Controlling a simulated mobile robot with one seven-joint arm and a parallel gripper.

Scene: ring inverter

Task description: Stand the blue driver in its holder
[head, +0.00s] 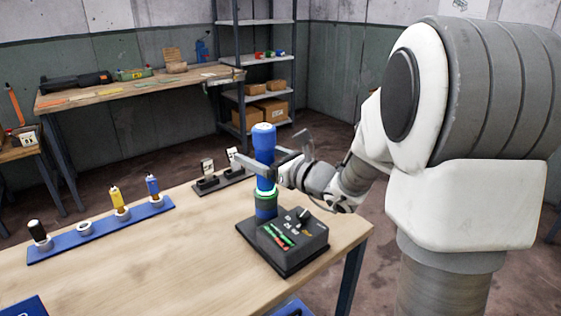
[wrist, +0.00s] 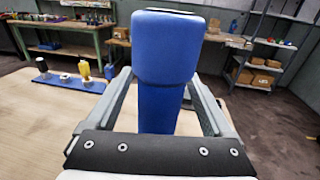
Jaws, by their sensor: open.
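The large blue driver (head: 264,145) stands upright, its lower end in a green ring (head: 266,197) on a black holder base (head: 283,254) with a knob and small coloured marks. My gripper (head: 268,173) is open, with its fingers on either side of the driver's narrower middle. In the wrist view the driver (wrist: 165,60) rises between the two fingers (wrist: 166,100), its wider upper part above them. The wrist view hides its lower end, and I cannot tell whether a finger touches it.
A blue rack (head: 110,228) at the table's left holds a black, a yellow and a smaller blue-topped tool, with one empty white ring (head: 84,228). A dark stand (head: 222,181) with two small items is behind the holder. The wooden table's (head: 180,270) front middle is clear.

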